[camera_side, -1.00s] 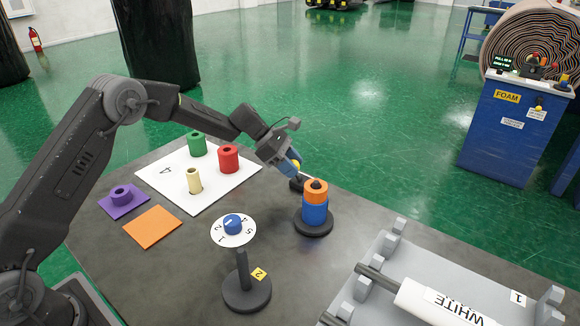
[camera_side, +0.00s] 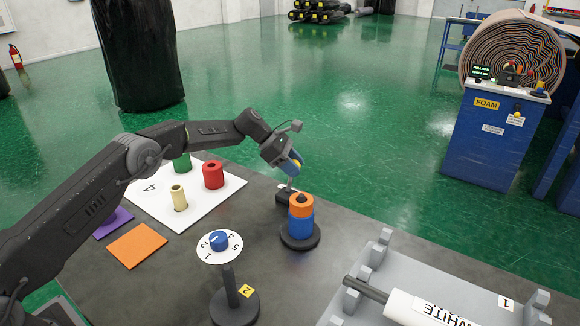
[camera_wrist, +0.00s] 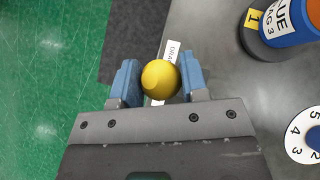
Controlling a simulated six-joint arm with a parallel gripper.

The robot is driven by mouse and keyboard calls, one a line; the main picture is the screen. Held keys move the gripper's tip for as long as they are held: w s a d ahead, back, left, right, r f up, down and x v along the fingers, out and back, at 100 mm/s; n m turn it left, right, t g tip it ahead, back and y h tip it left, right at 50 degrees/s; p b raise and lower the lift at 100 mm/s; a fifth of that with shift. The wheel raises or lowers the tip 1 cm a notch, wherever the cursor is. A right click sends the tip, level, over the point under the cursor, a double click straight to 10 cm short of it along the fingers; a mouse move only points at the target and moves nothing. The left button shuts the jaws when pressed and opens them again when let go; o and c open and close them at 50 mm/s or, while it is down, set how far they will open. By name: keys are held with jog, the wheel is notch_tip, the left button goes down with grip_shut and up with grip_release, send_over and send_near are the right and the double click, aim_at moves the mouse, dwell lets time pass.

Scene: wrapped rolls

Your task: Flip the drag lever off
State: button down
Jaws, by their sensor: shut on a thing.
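The drag lever has a round yellow knob (camera_wrist: 160,80) on a thin rod that rises from a small dark base (camera_side: 286,195) near the table's far edge. My gripper (camera_side: 291,161) is shut on the knob, with a blue finger on each side; the wrist view also shows my gripper (camera_wrist: 160,82) around it. In the side view the rod looks close to upright below my fingers. A white label (camera_wrist: 172,52) starting "DRA" lies beyond the knob in the wrist view, partly covered.
A stand with blue and orange rolls (camera_side: 300,222) is close to the lever. A numbered dial (camera_side: 219,246) stands nearer the camera. A white mat (camera_side: 213,198) holds red, green and tan rolls. An orange mat (camera_side: 138,245) is empty. A grey rack with a white roll is front right.

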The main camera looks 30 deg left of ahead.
jog(key=shift+w+a+f, duration=0.2)
jog(key=shift+w+f, duration=0.2)
jog(key=shift+f, duration=0.1)
jog(key=c, duration=0.7)
grip_release()
jog(key=shift+r, duration=0.2)
jog(key=shift+a+r, duration=0.15)
jog(key=shift+r, duration=0.1)
jog(key=v, duration=1.3)
jog(key=shift+r, duration=0.15)
